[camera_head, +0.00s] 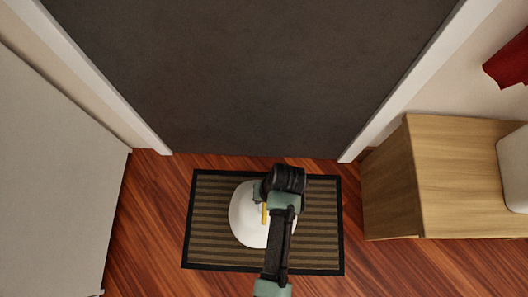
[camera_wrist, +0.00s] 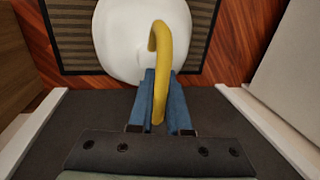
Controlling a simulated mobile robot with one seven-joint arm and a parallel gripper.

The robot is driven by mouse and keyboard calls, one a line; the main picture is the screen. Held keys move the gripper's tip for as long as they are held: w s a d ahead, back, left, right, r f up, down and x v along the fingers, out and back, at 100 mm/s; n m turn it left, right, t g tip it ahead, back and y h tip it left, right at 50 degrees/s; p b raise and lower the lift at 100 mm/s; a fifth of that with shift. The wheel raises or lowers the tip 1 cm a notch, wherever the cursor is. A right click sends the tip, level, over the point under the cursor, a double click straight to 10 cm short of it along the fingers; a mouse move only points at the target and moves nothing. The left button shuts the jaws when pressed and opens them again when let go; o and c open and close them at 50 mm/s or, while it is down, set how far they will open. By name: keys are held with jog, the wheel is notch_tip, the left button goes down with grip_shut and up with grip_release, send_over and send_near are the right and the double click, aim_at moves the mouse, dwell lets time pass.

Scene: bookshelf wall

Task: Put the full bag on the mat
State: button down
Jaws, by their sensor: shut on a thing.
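The full bag (camera_head: 247,225) is a rounded white bag with a yellow handle. It is over the left-middle part of the mat (camera_head: 320,225), a brown striped rectangle with a dark border. I cannot tell whether the bag's underside touches the mat. My gripper (camera_wrist: 158,100) is shut on the yellow handle (camera_wrist: 172,45), its blue fingers on both sides of it. The bag (camera_wrist: 130,40) also fills the upper middle of the wrist view, with the mat (camera_wrist: 75,40) around it. My arm hides the bag's right side in the head view.
A dark door (camera_head: 260,80) with white frame posts stands behind the mat. A wooden cabinet (camera_head: 465,180) is at the right, with a pale object on it and something red above. A grey panel (camera_head: 55,170) is at the left. Bare wooden floor (camera_head: 150,220) lies around the mat.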

notch_tip(320, 180, down, 8)
jog(key=b, duration=0.3)
jog(key=shift+w+r+b, duration=0.1)
jog(key=shift+b, duration=0.25)
jog(key=c, duration=0.9)
grip_release()
jog(key=shift+o, duration=0.2)
jog(key=shift+r, duration=0.1)
jog(key=r+p, duration=0.2)
jog(key=r, duration=0.2)
jog(key=d+r+p, duration=0.1)
jog(key=r+p, duration=0.1)
jog(key=r, duration=0.1)
jog(key=d+r+p, duration=0.1)
jog(key=r+p, duration=0.1)
jog(key=r, duration=0.2)
jog(key=shift+d+r, duration=0.2)
jog(key=shift+r, duration=0.1)
